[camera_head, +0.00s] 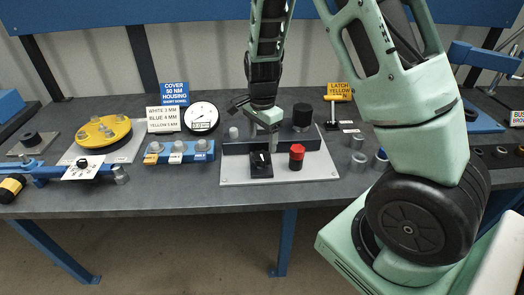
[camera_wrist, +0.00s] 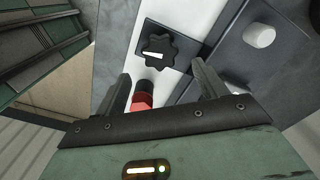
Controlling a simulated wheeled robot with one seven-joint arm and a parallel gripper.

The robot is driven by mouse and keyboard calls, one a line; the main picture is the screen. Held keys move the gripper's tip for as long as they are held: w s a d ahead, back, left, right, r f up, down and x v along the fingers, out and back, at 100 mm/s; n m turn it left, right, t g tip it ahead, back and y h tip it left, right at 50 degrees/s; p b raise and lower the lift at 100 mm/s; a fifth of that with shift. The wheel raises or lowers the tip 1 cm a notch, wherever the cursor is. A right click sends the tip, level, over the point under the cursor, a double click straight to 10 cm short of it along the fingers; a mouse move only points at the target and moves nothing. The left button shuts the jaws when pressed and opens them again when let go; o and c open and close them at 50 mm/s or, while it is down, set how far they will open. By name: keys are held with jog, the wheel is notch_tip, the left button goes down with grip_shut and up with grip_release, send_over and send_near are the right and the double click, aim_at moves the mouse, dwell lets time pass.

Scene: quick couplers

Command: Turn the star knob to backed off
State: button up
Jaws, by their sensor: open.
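The star knob (camera_wrist: 157,53) is black and lobed with a white pointer mark. It sits on a dark square plate (camera_wrist: 183,37) at the upper middle of the wrist view. In the head view the star knob (camera_head: 261,160) is small and dark on its black block, at the front of a light grey base plate. My gripper (camera_head: 268,122) is above and behind it there. In the wrist view my gripper (camera_wrist: 161,80) has its two fingers spread apart with nothing held between them. The knob lies beyond the fingertips, and no contact shows. Its setting marks are too small to read.
A red cylinder (camera_head: 296,157) stands just right of the knob; it shows near the left finger in the wrist view (camera_wrist: 141,101). A white stub (camera_head: 233,132) and a black cylinder (camera_head: 302,115) stand nearby. Gauge (camera_head: 201,117) and blue fitting block (camera_head: 181,153) are left.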

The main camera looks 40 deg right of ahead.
aim_at(262, 155)
notch_tip(262, 155, down, 6)
jog(key=shift+r, duration=0.1)
jog(key=c, duration=1)
